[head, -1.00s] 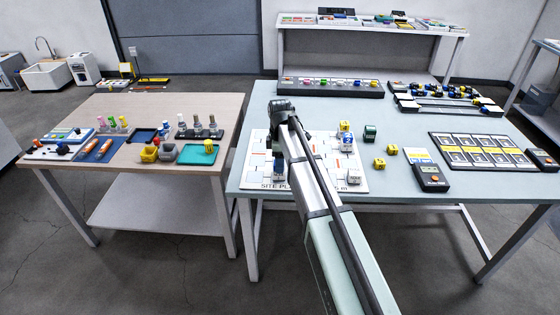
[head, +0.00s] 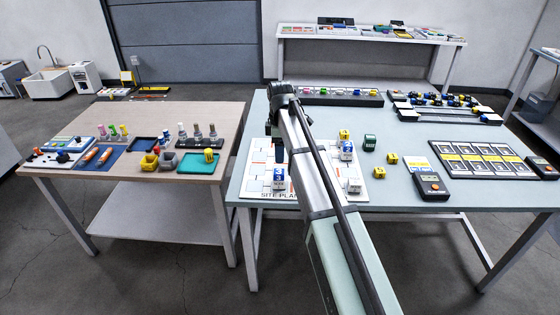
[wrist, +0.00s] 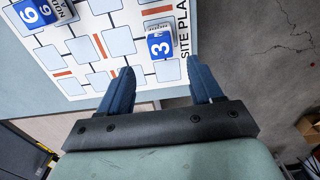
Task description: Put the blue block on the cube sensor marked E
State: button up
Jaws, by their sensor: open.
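My gripper (wrist: 160,68) is open and empty in the wrist view, its two blue fingers apart. A blue-and-white cube marked 3 (wrist: 160,42) stands on the site plan board just beyond the fingertips, not held. In the head view a blue-and-white cube (head: 279,179) stands on the board's front left, below my gripper (head: 280,155). Another cube marked 6 (wrist: 32,14) is at the top left of the wrist view. In the head view, a blue-and-white cube (head: 346,151) and a pale cube (head: 354,186) stand at the board's right. I cannot make out the letter E.
The site plan board (head: 250,186) lies on the pale table. A yellow cube (head: 344,134), a green block (head: 369,142) and two more yellow cubes (head: 379,172) (head: 392,159) are to the right. A handheld meter (head: 430,184) is further right. A rack (head: 340,97) stands behind.

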jog(key=shift+r, duration=1.7)
